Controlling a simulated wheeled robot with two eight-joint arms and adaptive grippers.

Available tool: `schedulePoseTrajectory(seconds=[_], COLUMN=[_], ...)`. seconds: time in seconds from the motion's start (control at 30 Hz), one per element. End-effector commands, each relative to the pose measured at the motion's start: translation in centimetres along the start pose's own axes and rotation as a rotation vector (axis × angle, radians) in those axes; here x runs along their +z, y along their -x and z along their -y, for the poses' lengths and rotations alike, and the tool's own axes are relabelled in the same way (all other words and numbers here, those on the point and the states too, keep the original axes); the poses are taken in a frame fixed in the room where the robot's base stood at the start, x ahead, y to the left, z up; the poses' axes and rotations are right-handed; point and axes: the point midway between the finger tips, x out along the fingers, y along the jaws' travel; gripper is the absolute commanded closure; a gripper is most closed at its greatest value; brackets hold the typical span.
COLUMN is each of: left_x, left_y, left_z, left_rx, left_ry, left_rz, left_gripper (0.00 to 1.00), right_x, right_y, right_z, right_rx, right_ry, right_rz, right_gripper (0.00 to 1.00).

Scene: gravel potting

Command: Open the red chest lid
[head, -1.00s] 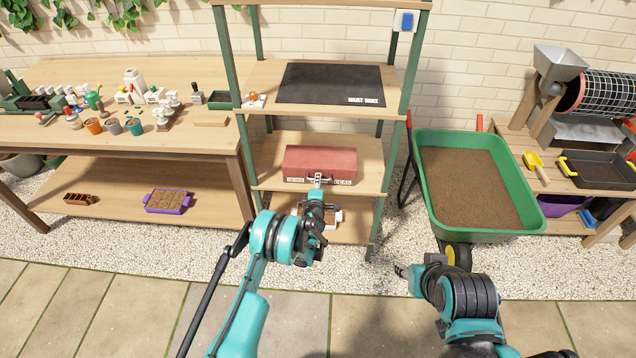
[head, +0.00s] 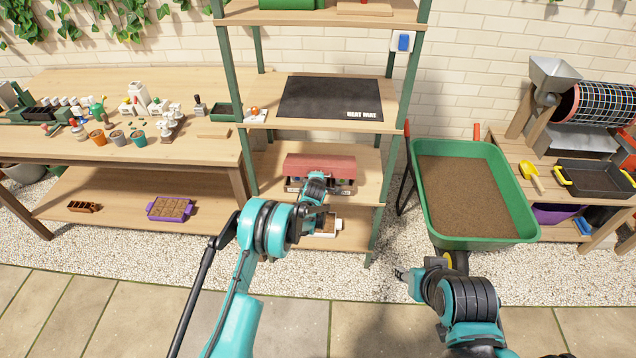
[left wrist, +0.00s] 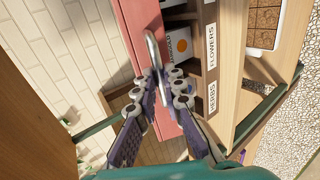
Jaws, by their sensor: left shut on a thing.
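The red chest lid (head: 325,165) is on the shelf rack's middle shelf. In the head view it is tilted up at the front, with a dark gap beneath it. In the left wrist view the red lid (left wrist: 133,28) stands apart from the chest's front (left wrist: 210,60), which has FLOWERS and HERBS labels. A packet with an orange picture (left wrist: 178,42) shows inside. My left gripper (left wrist: 165,88) is shut on the metal handle (left wrist: 153,52) at the lid's front edge. My right gripper (head: 400,273) hangs away from the chest; its jaws are too small to judge.
A black heat mat (head: 330,97) lies on the shelf above the chest. A green wheelbarrow of soil (head: 520,228) stands to the right. A workbench (head: 110,150) with pots and bottles stands left. A small tray (head: 328,228) is on the shelf below.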

Motion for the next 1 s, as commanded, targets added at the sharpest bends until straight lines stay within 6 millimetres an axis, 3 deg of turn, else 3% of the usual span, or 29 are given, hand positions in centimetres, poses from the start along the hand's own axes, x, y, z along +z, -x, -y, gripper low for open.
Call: schedulePoseTrajectory(seconds=[0.1,0.4,0.97,1.0], left_x=[-0.1,0.0,-0.1,-0.1], left_y=[0.2,-0.2,-0.3,-0.3], left_z=[-1.9,-4.2,-4.9,-4.9], left_rx=[-0.08,-0.131,-0.129,-0.129], left_ry=[0.001,0.0,0.0,0.0], left_rz=[-0.001,-0.002,-0.002,-0.002], left_gripper=[1.0,1.0,1.0,0.88], right_x=[-0.5,-0.7,-0.7,-0.7], right_y=[0.7,0.9,1.0,1.0], right_z=[0.0,0.0,0.0,0.0], right_rx=[0.0,0.0,0.0,0.0], right_ry=[0.0,0.0,0.0,0.0], right_rz=[0.0,0.0,0.0,0.0], right_gripper=[0.6,0.6,0.6,0.6])
